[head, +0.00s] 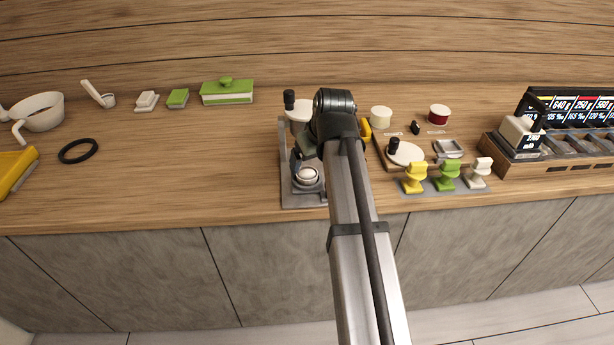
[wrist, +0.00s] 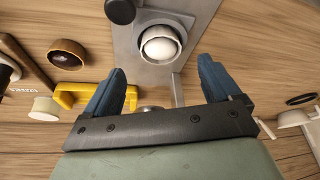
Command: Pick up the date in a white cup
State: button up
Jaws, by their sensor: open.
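A round white cup-like piece (head: 307,175) sits in a grey holder on the base of a grey stand, left of my arm. In the wrist view the white piece (wrist: 160,46) lies beyond the fingertips, roughly centred between them. I cannot make out a date in it. My gripper (wrist: 160,66) is open, its two blue fingers wide apart with nothing between them. In the head view my arm hides the gripper and part of the stand.
The grey stand (head: 302,200) has a black knob (head: 289,99) on top. A yellow handle (wrist: 64,96) lies near the left finger, with a brown round piece (wrist: 67,54) beyond. Yellow, green and white stamp-like pieces (head: 447,175) stand right.

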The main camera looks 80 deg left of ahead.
aim_at(307, 171)
jog(key=shift+x, duration=2.65)
jog(key=shift+d, duration=0.1)
jog(key=c, duration=1.1)
jog(key=shift+r, duration=0.15)
